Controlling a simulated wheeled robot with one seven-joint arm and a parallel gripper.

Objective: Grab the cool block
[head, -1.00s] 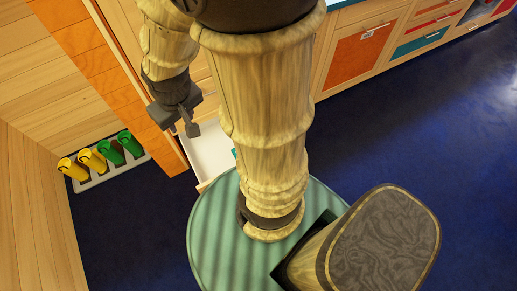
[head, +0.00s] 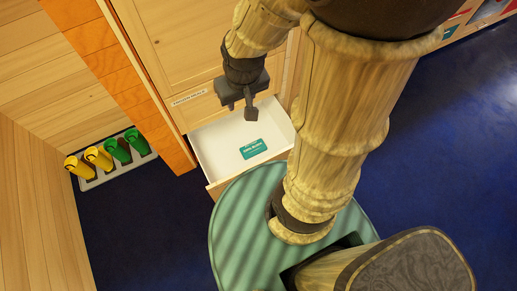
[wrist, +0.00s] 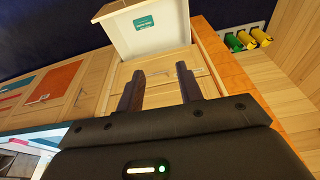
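The cool block (head: 253,148) is a flat teal block with white lettering. It lies on the floor of an open white drawer (head: 215,150) in the head view, and it also shows in the wrist view (wrist: 144,23). My gripper (head: 242,113) is above the back part of the drawer in the head view, apart from the block. In the wrist view its two dark fingers (wrist: 161,88) stand apart with nothing between them. The lettering is too small to read surely.
The drawer belongs to a tall wooden cabinet (head: 185,45) with a labelled front. Yellow and green boots (head: 105,157) stand on a tray by the wooden wall at left. Dark blue floor (head: 130,220) is clear between them and my base.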

